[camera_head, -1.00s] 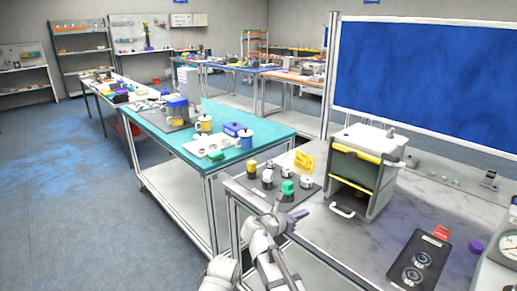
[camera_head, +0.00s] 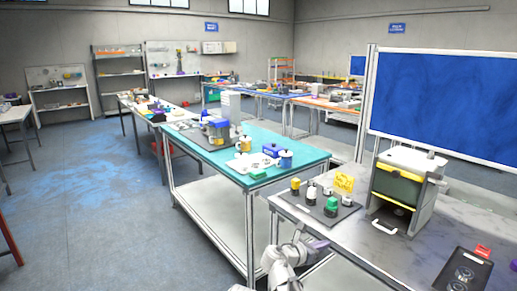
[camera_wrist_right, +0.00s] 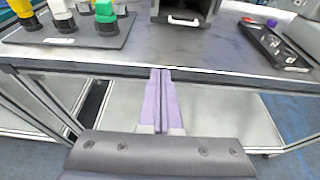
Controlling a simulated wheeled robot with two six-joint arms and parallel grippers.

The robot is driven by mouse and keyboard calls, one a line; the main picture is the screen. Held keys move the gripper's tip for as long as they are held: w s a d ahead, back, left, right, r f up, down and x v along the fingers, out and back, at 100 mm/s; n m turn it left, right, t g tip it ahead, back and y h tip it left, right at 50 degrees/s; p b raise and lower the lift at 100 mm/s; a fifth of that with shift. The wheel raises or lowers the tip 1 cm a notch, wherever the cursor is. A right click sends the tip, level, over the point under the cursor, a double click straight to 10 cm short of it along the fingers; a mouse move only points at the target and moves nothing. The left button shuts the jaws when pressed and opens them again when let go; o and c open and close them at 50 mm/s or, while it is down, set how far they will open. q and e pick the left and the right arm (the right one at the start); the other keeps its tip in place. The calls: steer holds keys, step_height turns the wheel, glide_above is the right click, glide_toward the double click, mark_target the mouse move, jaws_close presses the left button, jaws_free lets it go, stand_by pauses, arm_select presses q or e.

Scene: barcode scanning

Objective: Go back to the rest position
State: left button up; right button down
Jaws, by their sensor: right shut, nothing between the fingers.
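My right gripper (camera_head: 322,244) is shut and empty, just off the front edge of the grey marbled table (camera_head: 345,238) in the head view. Its purple fingers (camera_wrist_right: 160,75) lie together in the right wrist view, pointing at the table edge with nothing between them. My left gripper is in neither view.
A dark tray (camera_head: 340,217) with several bottles, one a green-capped bottle (camera_head: 331,206), is at the table's left end. A white box-shaped machine (camera_head: 405,180) with a yellow strip stands behind. A black panel (camera_head: 468,272) lies at the right. A teal table (camera_head: 225,165) is beyond.

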steer(key=s+a+f+m+g+y+p, duration=0.2)
steer(key=s+a+f+m+g+y, duration=0.1)
steer(key=s+a+m, duration=0.2)
steer(key=s+a+f+m+g+y+p, duration=0.2)
steer(key=s+a+m+g+y, duration=0.1)
steer(key=s+m, duration=0.6)
steer(key=s+a+f+m+g+y+p, duration=0.2)
steer(key=s+a+m, duration=0.5)
steer(key=s, duration=0.5)
steer(key=shift+s+f+m+g+y+p, duration=0.15)
steer(key=shift+f+m+g+y+p, duration=0.25)
steer(key=shift+f+g+y, duration=0.55)
steer(key=shift+r+t+y, duration=0.15)
steer(key=shift+t+y, duration=0.1)
steer(key=shift+t, duration=0.1)
